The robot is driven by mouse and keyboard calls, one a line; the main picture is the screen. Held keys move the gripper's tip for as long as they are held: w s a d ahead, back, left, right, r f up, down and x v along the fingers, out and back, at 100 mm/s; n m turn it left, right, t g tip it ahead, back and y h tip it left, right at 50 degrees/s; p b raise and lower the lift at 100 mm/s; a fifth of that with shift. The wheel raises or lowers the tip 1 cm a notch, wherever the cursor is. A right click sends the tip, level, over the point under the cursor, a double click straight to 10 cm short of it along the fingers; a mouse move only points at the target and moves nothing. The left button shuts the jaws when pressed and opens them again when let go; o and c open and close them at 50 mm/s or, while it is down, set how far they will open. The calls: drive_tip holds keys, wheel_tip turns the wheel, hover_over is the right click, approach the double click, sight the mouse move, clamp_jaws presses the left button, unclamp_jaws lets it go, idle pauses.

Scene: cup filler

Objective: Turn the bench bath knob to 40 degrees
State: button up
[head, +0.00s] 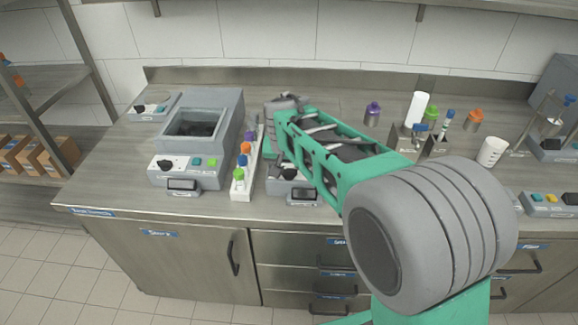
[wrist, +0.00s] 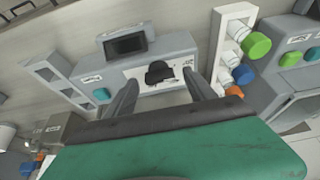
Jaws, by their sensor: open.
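A grey unit with an open sunken well (head: 203,97), which looks like a bath, stands at the left of the bench. Its sloped front panel has a black knob (head: 166,165), two buttons and a small display (head: 183,184). A second unit (head: 302,190), right of a white rack, is mostly hidden by my arm. In the wrist view, its black knob (wrist: 160,72) appears between my fingers, with a dark display (wrist: 125,45) and teal button (wrist: 102,93) nearby. My gripper (wrist: 160,88) is open and empty; contact with the knob cannot be told. I cannot read the unit labels.
The white rack (head: 239,184) with several colored caps stands between the two units and shows beside my gripper in the wrist view (wrist: 218,50). Bottles, a holder and a white beaker (head: 492,151) stand to the right. The bench front strip (head: 130,203) is clear.

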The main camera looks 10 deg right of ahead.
drive_tip(key=shift+f, duration=0.15)
drive_tip(key=c, duration=1.4)
